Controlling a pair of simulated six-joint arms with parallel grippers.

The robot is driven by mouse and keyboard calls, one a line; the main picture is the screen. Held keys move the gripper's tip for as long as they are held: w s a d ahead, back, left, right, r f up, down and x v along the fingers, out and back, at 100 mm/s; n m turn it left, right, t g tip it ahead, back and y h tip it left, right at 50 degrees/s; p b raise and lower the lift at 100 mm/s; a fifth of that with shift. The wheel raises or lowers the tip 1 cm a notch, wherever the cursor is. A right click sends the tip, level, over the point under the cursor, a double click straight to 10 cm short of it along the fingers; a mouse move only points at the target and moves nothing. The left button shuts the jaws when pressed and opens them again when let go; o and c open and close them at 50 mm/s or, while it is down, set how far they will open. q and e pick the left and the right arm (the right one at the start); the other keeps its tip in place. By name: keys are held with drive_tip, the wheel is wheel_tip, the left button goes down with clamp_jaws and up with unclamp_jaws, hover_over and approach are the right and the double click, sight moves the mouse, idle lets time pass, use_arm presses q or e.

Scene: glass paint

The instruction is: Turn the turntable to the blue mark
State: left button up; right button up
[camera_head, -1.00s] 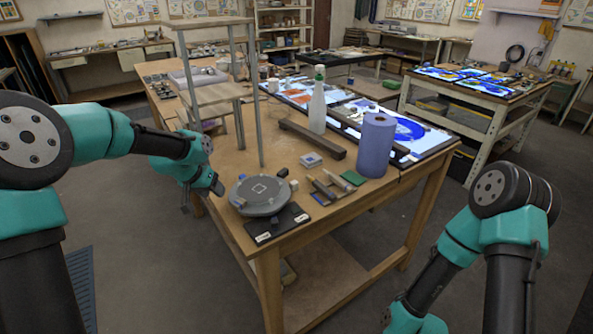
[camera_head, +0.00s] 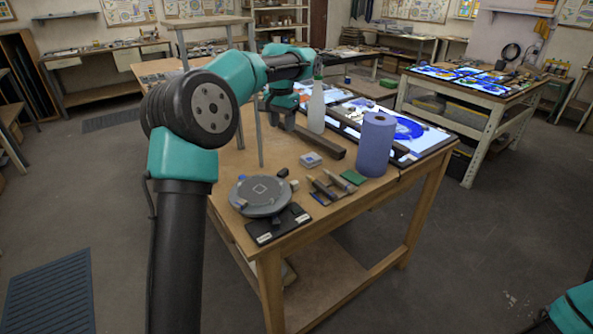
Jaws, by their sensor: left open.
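The turntable (camera_head: 248,199) is a round grey disc with a pale square outline on top, at the near left corner of the wooden table. A small blue spot (camera_head: 242,178) shows at its far left rim, and small blocks (camera_head: 282,172) stand at its right side. A dark base plate (camera_head: 283,229) with white labels sticks out in front of it; the labels are too small to read. My left gripper (camera_head: 290,122) is open, well beyond the turntable and apart from it, near the white bottle and the dark bar. My right gripper is out of view.
A white bottle (camera_head: 316,108), a dark bar (camera_head: 322,143) and a blue paper roll (camera_head: 375,146) stand beyond the turntable. Tools (camera_head: 322,188), a green pad (camera_head: 353,177) and a small white box (camera_head: 311,160) lie to its right.

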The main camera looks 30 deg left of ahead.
sight(283, 170)
use_arm(q)
wheel_tip(283, 170, down, 18)
drive_tip(key=shift+r, duration=0.25)
idle(0.6)
drive_tip(key=shift+c, duration=0.4)
clamp_jaws()
